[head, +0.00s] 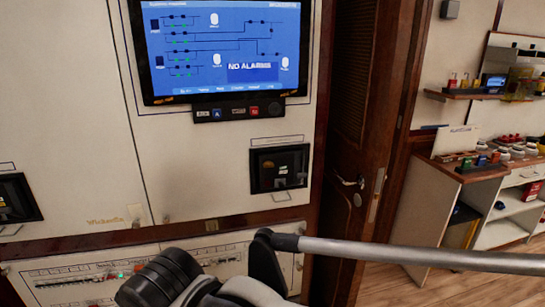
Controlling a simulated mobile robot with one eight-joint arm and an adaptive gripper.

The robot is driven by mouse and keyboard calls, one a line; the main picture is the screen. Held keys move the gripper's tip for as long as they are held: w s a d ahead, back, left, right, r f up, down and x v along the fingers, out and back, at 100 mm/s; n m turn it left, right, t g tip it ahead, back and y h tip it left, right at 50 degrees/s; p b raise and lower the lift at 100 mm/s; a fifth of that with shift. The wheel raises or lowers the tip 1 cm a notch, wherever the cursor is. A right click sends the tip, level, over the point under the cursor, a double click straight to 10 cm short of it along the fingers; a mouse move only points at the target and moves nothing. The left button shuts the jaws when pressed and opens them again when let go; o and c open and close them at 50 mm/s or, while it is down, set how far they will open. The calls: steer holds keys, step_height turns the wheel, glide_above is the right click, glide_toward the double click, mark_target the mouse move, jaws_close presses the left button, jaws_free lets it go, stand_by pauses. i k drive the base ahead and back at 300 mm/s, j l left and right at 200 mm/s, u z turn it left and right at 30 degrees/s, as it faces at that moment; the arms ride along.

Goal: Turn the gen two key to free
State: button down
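The gen two key cannot be picked out at this size. A cream panel with breaker rows (75,284) shows at the lower left, with small switches and a green light, partly hidden by my arm. A small pale fitting (137,223) sits above it, too small to identify. My arm crosses the bottom of the head view, in front of the lower panel. No gripper fingers can be made out.
A blue screen (222,48) reading "NO ALARMS" is above a black button strip (239,112). Dark recessed boxes (279,168) are set in the wall panel. A brown louvred door (345,150) stands right of it. Shelves with small goods (490,165) are at far right.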

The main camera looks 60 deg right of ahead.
mark_target(267, 164)
steer(key=z, duration=1.8)
